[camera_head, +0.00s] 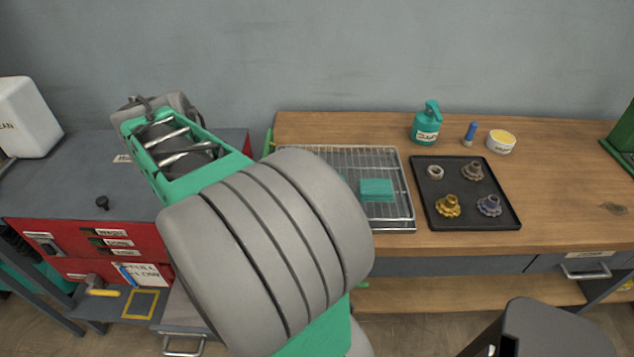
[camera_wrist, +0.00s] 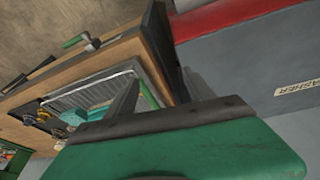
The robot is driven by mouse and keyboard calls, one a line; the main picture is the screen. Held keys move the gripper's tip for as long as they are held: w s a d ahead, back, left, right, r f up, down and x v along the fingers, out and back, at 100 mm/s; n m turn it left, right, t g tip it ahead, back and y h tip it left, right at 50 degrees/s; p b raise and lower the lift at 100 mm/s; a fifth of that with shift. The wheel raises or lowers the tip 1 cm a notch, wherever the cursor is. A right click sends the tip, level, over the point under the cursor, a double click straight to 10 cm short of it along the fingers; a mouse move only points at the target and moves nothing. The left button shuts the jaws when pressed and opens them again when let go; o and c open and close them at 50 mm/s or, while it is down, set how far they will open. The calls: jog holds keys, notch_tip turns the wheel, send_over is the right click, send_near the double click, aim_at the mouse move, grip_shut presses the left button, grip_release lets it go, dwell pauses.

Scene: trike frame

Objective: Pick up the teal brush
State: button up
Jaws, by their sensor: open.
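A teal block-like thing (camera_head: 377,189), which looks like the brush, lies on the wire rack of the metal tray (camera_head: 412,222). Its bristles cannot be made out. In the wrist view a teal patch (camera_wrist: 97,114) shows by the tray, partly behind one finger. My gripper (camera_wrist: 158,93) is open, with its two grey fingers spread and nothing between them. It is well apart from the tray. In the head view my arm covers the left part of the tray, and my fingertips cannot be made out.
A black tray (camera_head: 427,208) with several gears sits right of the rack. Behind it stand a teal bottle (camera_head: 426,128), a blue-topped piece (camera_head: 470,133) and a white tub (camera_head: 501,141). A grey-topped red cabinet (camera_head: 60,240) is at left. The bench's right part is mostly clear.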

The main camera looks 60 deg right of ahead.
jog(key=s+d+m+g, duration=0.1)
jog(key=s+d+m, duration=0.2)
jog(key=d, duration=0.3)
jog(key=s+d+m+g, duration=0.1)
jog(key=s+d+m, duration=0.3)
jog(key=d+m, duration=0.2)
jog(key=s+d+m+g+y+p, duration=0.1)
jog(key=s+d+m, duration=0.3)
jog(key=d+m, duration=0.1)
jog(key=shift+d+r+g, duration=0.4)
jog(key=shift+d, duration=0.2)
jog(key=shift+s+d+f+m, duration=0.35)
jog(key=shift+s+f+m, duration=0.05)
jog(key=shift+s+m, duration=0.15)
jog(key=shift+s+d+f+m, duration=0.35)
jog(key=shift+s+m, duration=0.1)
jog(key=shift+s, duration=0.1)
jog(key=x, duration=0.4)
jog(key=a+b+x, duration=0.1)
jog(key=x, duration=0.1)
jog(key=shift+s+d+f, duration=0.1)
jog(key=shift+s+f, duration=0.05)
grip_shut()
